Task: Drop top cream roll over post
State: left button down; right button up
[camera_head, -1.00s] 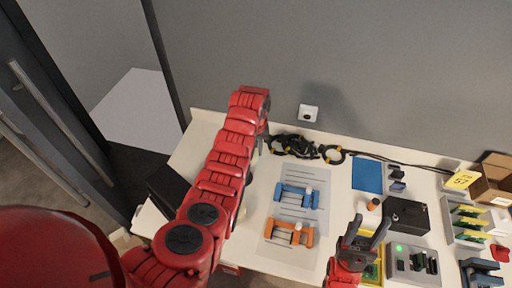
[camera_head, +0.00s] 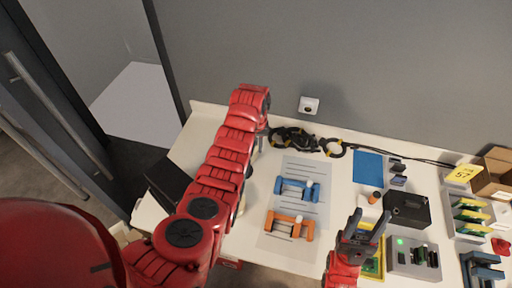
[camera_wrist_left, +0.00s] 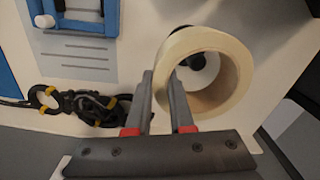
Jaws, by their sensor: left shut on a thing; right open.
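The cream roll (camera_wrist_left: 239,66) is in the left wrist view, seen partly through its hole. My left gripper (camera_wrist_left: 162,78) is shut on its wall, with one finger inside the hole and one outside. A dark part with a white disc (camera_wrist_left: 211,68) shows through the hole; I cannot tell whether this is the post or whether the roll is around it. In the head view my left gripper (camera_head: 262,140) points down near the table's back edge, and my arm hides the roll. My right gripper (camera_head: 371,214) is open and empty over the table's right half.
Black cables with yellow bands (camera_head: 292,138) lie by the wall. Blue (camera_head: 297,191) and orange (camera_head: 290,226) holders stand on a grey sheet. A black box (camera_head: 407,208), a grey device (camera_head: 412,258) and a carton (camera_head: 493,174) are at right.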

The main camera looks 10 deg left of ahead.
pick_arm(q)
jog(key=shift+f, duration=0.2)
dwell(0.4)
jog(key=shift+f+b, duration=1.45)
jog(key=shift+f, duration=0.55)
jog(key=shift+c, duration=1.6)
grip_release()
jog(key=shift+r, duration=0.15)
jog(key=shift+r+p, duration=0.8)
jog(key=shift+r, duration=0.5)
jog(key=shift+r+p, duration=0.7)
jog(key=shift+r, duration=1.9)
